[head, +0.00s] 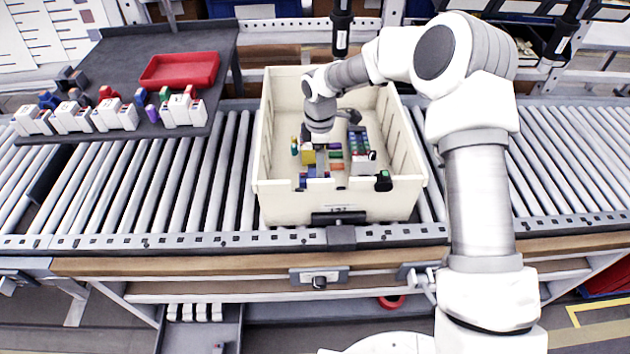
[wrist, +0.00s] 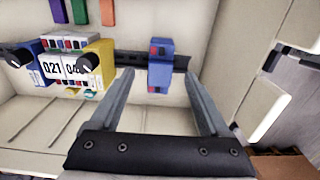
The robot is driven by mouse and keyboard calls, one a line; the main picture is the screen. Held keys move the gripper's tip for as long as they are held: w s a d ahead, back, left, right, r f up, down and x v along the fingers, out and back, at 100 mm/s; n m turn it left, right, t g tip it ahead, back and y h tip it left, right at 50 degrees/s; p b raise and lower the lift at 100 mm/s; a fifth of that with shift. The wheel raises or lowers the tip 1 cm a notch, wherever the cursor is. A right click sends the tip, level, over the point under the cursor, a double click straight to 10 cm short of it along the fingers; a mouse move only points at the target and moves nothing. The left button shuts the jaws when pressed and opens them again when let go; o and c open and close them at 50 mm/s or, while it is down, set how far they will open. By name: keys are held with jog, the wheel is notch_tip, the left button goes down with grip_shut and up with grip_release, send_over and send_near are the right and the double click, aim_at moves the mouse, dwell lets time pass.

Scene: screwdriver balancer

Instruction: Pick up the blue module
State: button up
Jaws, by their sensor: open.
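The blue module (wrist: 160,66), with a reddish mark on its top end, sits on a dark rail (wrist: 127,58) in the wrist view. My gripper (wrist: 158,77) is open, with one finger on each side of the module's line and a visible gap to it. I cannot tell the fingertips' depth relative to the module. In the head view my wrist (head: 320,115) reaches down into the cream bin (head: 290,200), and the fingers are mostly hidden there. Small blue parts show near a yellow block (head: 308,157), but I cannot tell which is this module.
Left of the blue module on the rail are a yellow module (wrist: 97,62) and white numbered modules (wrist: 52,66). Purple, orange and green pieces lie beyond. The bin walls enclose my gripper. A dark table with a red tray (head: 180,70) stands left, beyond the roller conveyor (head: 190,180).

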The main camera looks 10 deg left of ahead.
jog(key=shift+s+a+f, duration=0.1)
jog(key=shift+a+f, duration=0.05)
jog(key=shift+f, duration=0.95)
jog(key=shift+a+f, duration=0.15)
jog(key=shift+f, duration=0.95)
jog(key=shift+s+a+f, duration=0.1)
jog(key=shift+a+f, duration=0.05)
jog(key=shift+f, duration=0.95)
grip_shut()
